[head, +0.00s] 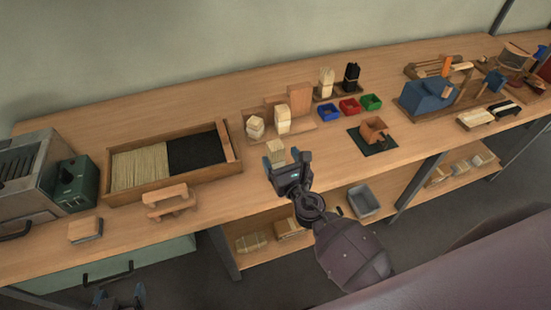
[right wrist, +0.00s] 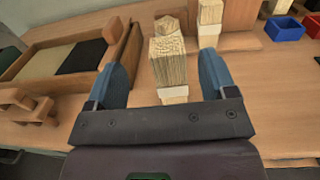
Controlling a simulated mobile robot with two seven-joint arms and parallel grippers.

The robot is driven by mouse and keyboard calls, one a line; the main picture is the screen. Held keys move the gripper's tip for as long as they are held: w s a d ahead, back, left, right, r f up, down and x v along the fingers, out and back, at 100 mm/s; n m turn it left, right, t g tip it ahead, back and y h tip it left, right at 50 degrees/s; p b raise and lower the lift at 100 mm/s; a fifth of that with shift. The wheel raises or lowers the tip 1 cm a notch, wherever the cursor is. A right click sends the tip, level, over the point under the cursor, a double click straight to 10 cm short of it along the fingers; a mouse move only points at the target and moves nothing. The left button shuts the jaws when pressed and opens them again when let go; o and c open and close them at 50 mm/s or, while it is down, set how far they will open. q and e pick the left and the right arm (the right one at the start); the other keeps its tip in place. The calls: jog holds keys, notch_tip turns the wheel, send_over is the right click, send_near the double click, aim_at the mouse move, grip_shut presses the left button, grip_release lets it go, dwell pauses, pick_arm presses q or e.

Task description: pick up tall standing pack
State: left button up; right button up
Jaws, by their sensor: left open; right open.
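A tall standing pack of pale bristles (head: 276,151) stands upright near the table's front edge. In the right wrist view the pack (right wrist: 168,62) has a white band low down and stands between the two blue fingers. My right gripper (head: 287,161) is open around it, with a gap to the finger on each side; whether either finger touches it I cannot tell. In the head view the pack's lower part is hidden by the gripper. My left gripper (head: 118,298) is open and empty at the bottom left, in front of the table.
Behind stand two pale packs (head: 255,128) (head: 283,119) on a wooden stand. A bristle tray (head: 190,177) lies to the left. Blue, red and green bins (head: 329,112) stand to the right, with a pale and a black pack (head: 351,78) behind them.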

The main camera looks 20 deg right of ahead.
aim_at(279, 151)
jog(key=shift+w+d+f+b, duration=0.1)
jog(key=shift+w+f+b, duration=0.05)
jog(key=shift+w, duration=1.3)
jog(key=shift+w+f+b, duration=0.1)
jog(key=shift+w+b, duration=0.05)
jog(key=shift+w, duration=1.25)
jog(key=c, duration=1.3)
jog(key=shift+r, duration=0.1)
